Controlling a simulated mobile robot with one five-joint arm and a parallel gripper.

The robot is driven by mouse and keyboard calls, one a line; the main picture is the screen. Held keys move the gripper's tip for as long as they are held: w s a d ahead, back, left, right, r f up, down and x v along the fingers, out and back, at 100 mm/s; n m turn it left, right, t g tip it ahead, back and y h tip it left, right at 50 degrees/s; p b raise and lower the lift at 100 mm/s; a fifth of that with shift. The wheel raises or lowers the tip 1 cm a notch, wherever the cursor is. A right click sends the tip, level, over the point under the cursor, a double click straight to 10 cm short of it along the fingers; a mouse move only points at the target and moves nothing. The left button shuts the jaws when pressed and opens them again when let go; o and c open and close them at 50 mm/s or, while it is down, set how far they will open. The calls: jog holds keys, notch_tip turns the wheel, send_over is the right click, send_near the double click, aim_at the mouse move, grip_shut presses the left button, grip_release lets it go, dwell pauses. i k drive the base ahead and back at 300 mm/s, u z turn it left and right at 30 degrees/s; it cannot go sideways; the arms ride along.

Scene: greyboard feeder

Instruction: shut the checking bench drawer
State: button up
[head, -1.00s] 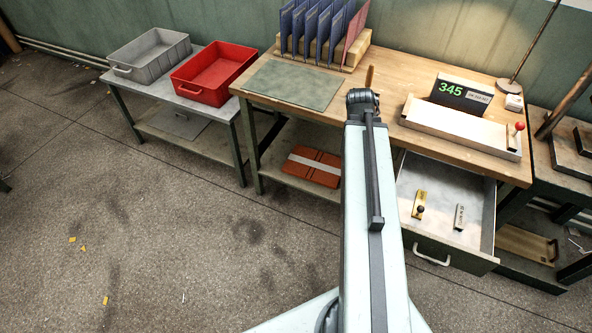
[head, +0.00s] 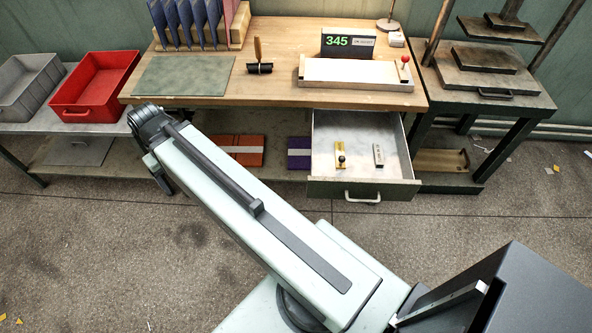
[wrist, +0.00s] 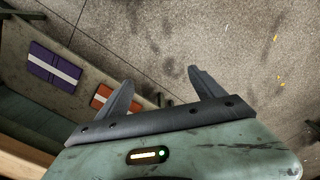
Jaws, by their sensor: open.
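The checking bench (head: 280,92) has a wooden top. Its drawer (head: 363,189) is pulled out under the right part, with a pale handle (head: 362,198) on the dark front. Inside lie a brass piece with a black knob (head: 341,156) and a small grey block (head: 379,155). In the wrist view my gripper (wrist: 160,80) is open and empty over the floor, near the lower shelf. The drawer is not in the wrist view.
A red tray (head: 97,85) stands left on a low table. A press stand (head: 485,85) stands right. Floor before the drawer's right side is clear.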

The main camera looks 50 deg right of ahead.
aim_at(360, 183)
jog(key=z, duration=2.15)
